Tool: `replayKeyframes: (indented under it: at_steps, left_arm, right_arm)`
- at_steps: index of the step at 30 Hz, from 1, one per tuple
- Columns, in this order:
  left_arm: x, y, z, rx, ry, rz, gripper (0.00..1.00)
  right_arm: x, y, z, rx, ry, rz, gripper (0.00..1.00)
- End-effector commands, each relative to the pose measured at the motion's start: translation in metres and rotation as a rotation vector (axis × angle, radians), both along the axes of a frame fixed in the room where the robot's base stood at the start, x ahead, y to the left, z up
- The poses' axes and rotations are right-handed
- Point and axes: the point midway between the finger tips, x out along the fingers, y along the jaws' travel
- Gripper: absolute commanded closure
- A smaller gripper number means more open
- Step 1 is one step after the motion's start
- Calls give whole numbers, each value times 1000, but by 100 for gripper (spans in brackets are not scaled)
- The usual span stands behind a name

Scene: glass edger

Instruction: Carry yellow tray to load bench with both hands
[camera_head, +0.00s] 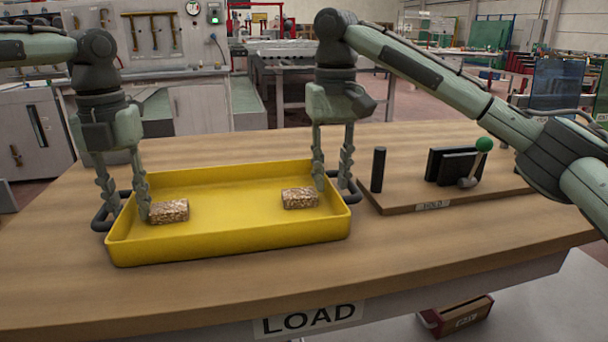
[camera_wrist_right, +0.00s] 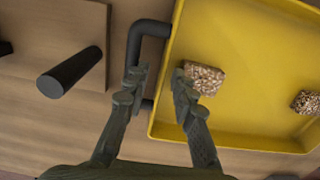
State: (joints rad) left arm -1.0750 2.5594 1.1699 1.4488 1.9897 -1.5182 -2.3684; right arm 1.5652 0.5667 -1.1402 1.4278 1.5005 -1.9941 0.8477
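The yellow tray (camera_head: 230,240) rests on the wooden bench labelled LOAD (camera_head: 420,275), with a dark handle at each end. Two speckled brown blocks (camera_head: 169,211) (camera_head: 300,198) lie in it. My left gripper (camera_head: 127,212) points down at the tray's left end, its fingers apart on either side of the end wall. My right gripper (camera_head: 332,184) does the same at the right end. In the right wrist view its fingers (camera_wrist_right: 157,88) are apart, one by the right handle (camera_wrist_right: 136,45), the other over the tray's inside. I cannot tell whether they touch the tray.
A board labelled HOLD (camera_head: 400,204) stands right of the tray with a black post (camera_head: 378,169), a dark clamp block (camera_head: 455,165) and a green-knobbed lever (camera_head: 483,145). A red-brown box (camera_head: 462,315) is below the bench's front edge. Bare bench top lies in front of the tray.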

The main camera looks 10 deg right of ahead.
Motion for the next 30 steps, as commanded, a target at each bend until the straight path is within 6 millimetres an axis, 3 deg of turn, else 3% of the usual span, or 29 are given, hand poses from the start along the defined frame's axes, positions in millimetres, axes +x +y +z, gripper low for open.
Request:
replayKeyframes:
  at_steps: [8, 16, 23, 30]
  left_arm:
    - [0, -1, 6, -1, -1, 0, 74]
    - [0, -1, 51, -3, -1, 0, 74]
    - [-1, 0, 71, -3, -2, 0, 74]
    - [-1, 1, 75, -3, -2, 0, 74]
  right_arm:
    - [0, 1, 0, 0, 0, 1, 74]
    - [0, 1, 0, 1, 0, 2, 74]
    - [0, 1, 0, 1, 0, 2, 74]
    - [1, 1, 23, 1, -5, 2, 74]
